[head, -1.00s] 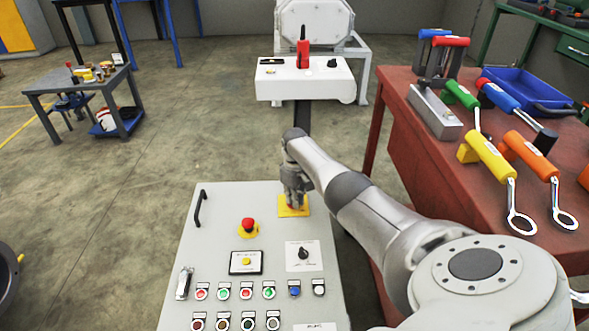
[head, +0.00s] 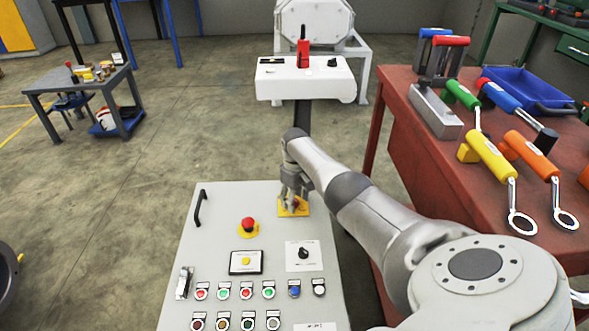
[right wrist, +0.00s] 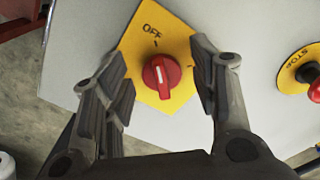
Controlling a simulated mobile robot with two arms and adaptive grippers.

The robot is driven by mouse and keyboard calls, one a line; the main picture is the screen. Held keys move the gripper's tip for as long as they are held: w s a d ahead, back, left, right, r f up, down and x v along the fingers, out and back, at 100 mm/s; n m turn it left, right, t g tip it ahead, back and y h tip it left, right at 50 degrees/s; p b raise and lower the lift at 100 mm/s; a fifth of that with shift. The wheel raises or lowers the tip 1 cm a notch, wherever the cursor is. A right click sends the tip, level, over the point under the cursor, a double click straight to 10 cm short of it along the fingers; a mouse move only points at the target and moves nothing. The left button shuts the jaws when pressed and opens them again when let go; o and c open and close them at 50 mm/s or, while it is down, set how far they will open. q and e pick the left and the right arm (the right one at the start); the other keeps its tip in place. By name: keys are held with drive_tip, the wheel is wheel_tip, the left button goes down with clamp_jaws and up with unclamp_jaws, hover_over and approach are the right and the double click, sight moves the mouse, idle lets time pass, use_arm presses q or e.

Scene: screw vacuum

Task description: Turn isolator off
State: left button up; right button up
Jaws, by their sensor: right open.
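The isolator is a yellow plate (right wrist: 166,30) with a red rotary knob (right wrist: 160,76), fixed to the grey control panel (head: 212,238). "OFF" is printed on the plate above the knob in the right wrist view. The white mark on the knob points roughly up towards that label. My right gripper (right wrist: 158,62) is open, with one finger on each side of the knob and visible gaps to it. In the head view my right gripper (head: 291,205) is at the panel's far right part and hides much of the isolator. My left gripper is not in view.
A red emergency stop button (head: 248,223) sits left of the isolator. A black selector (head: 303,254) and several push buttons are nearer. A black handle (head: 200,207) stands at the panel's left edge. A red table (head: 430,165) with tools stands at the right.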

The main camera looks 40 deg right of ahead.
sight(295, 201)
drive_tip(key=shift+r, duration=0.15)
drive_tip(key=shift+w+r, duration=0.1)
drive_tip(key=shift+r, duration=0.4)
wheel_tip(295, 201, up, 11)
drive_tip(key=shift+f, duration=0.15)
idle(0.5)
